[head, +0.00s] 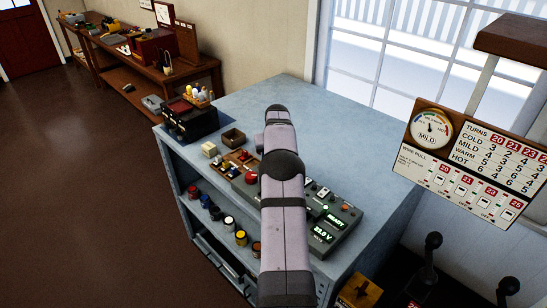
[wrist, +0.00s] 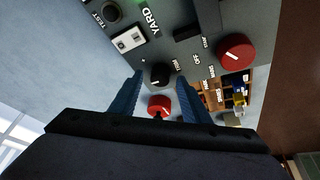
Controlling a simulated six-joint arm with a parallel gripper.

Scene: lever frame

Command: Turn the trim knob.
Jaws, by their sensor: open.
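The trim knob appears to be the small black round knob (wrist: 161,74) on the grey control panel (wrist: 190,18) in the wrist view; a small label beside it is hard to read. My gripper (wrist: 159,80) is open, with one blue finger on each side of the black knob in the picture. I cannot tell whether the fingers touch it or how far above the panel they are. A red round part (wrist: 159,105) shows between the fingers, nearer the palm. In the head view my arm hides the gripper and the black knob; the panel (head: 345,222) shows to its right.
A larger red knob (wrist: 236,50) and a white switch plate (wrist: 129,40) sit on the panel. A wooden tray (head: 237,163) with small parts lies beside the panel. The grey-blue bench top (head: 330,130) is bare behind it. A gauge board (head: 470,165) stands at right.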

